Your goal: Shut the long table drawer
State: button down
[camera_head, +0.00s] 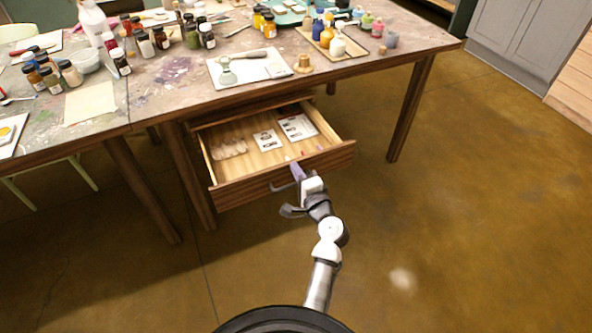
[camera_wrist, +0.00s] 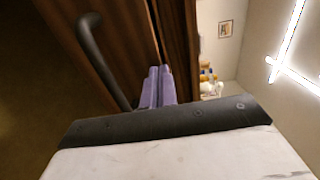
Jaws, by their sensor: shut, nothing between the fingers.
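The long wooden drawer (camera_head: 330,158) stands pulled out below the table in the head view, its inside open to view. Flat cards and a row of small pale items lie in it. My gripper (camera_head: 297,172) is at the drawer front, near its top edge and right of the front's middle. In the wrist view, my gripper's purple fingers (camera_wrist: 157,85) are shut together with nothing between them, beside the brown drawer front (camera_wrist: 130,35). A dark bar handle (camera_wrist: 98,55) is left of the fingers, apart from their tips. I cannot tell whether the fingertips touch the wood.
The table (camera_head: 175,75) carries paint jars, a white board (camera_head: 250,68) and a tray of small bottles. Table legs (camera_head: 408,115) stand on both sides of the drawer. The brown floor (camera_head: 470,220) on the right is clear.

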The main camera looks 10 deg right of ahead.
dwell(0.3)
jog(key=b+x, duration=0.5)
jog(key=x, duration=2)
jog(key=shift+f+b, duration=0.15)
jog(key=shift+b, duration=0.2)
jog(key=shift+w+r, duration=0.2)
jog(key=shift+r, duration=0.25)
jog(key=shift+a, duration=0.1)
